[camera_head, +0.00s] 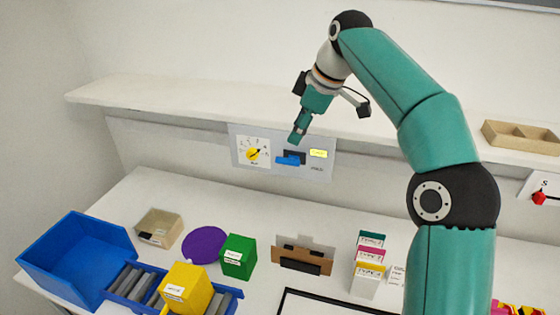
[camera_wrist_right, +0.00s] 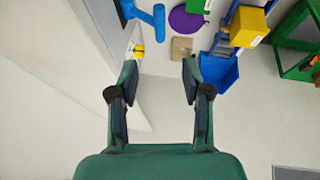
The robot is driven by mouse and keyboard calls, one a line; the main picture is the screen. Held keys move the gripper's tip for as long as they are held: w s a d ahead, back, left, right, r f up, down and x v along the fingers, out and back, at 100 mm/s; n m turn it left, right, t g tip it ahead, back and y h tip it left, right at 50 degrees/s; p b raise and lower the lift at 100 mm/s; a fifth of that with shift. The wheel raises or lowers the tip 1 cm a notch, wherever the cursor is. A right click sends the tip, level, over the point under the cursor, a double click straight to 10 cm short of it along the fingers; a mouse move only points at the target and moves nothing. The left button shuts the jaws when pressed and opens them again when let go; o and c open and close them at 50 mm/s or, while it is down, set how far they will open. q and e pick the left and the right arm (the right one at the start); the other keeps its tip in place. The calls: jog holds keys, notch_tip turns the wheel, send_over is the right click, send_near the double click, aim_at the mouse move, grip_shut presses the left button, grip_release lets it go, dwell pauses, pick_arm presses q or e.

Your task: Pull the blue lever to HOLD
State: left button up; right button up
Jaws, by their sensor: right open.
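The blue lever (camera_head: 291,159) sticks out of a light grey panel (camera_head: 243,168) on the front of the shelf. A HOLD label (camera_head: 317,169) is at the panel's lower right. My right gripper (camera_head: 297,138) is just above the lever in the head view. In the right wrist view the gripper (camera_wrist_right: 160,72) has its two fingers apart with nothing between them. The lever (camera_wrist_right: 154,16) shows there beyond the fingertips, near the top edge, apart from them. My left gripper is in neither view.
A yellow rotary knob (camera_head: 253,154) sits left of the lever, and a lit yellow display (camera_head: 318,153) right of it. The white shelf (camera_head: 180,96) juts out above. Below are a blue bin (camera_head: 75,255), a green box (camera_head: 238,257), a yellow box (camera_head: 186,287) and a purple disc (camera_head: 204,244).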

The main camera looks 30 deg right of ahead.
aim_at(281, 161)
jog(key=x, duration=1.2)
jog(key=shift+w+f, duration=0.1)
jog(key=shift+f, duration=0.25)
jog(key=shift+a, duration=0.1)
grip_shut()
